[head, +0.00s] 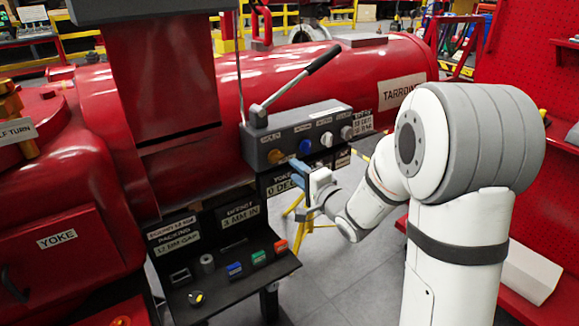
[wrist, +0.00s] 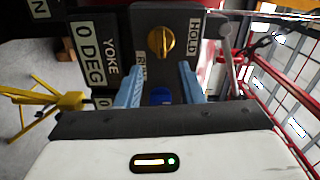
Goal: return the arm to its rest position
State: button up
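My arm reaches from the right of the head view toward the grey control box (head: 262,150) on the red valve actuator (head: 350,78). My gripper (head: 296,172) has blue fingers and sits just below the front of the box. In the wrist view my gripper (wrist: 158,80) is open, with a clear gap and nothing held between its fingers. A blue button (wrist: 161,97) shows in that gap, and a brass selector knob (wrist: 161,42) lies beyond the fingertips. I cannot tell whether a finger touches the panel.
A lever with a black handle (head: 323,60) rises from the box. A black shelf (head: 225,285) with small coloured parts juts out at lower left. A yellow stand (head: 297,208) is below the gripper. A red pegboard (head: 540,60) stands at right. Grey floor lies open between.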

jog(key=shift+s+d, duration=0.4)
jog(key=shift+s, duration=0.15)
jog(key=s+d+r+n+g+h+p, duration=0.45)
jog(key=s+d+h, duration=0.25)
jog(key=d+h, duration=0.3)
jog(key=s+d+r+n+g+p, duration=0.1)
jog(key=s+g, duration=0.3)
jog(key=s, duration=0.7)
jog(key=s+d+r+n+g+p, duration=0.1)
jog(key=s+n+g+p, duration=0.3)
jog(key=s, duration=0.7)
jog(key=shift+r+n, duration=0.35)
jog(key=shift+r, duration=0.2)
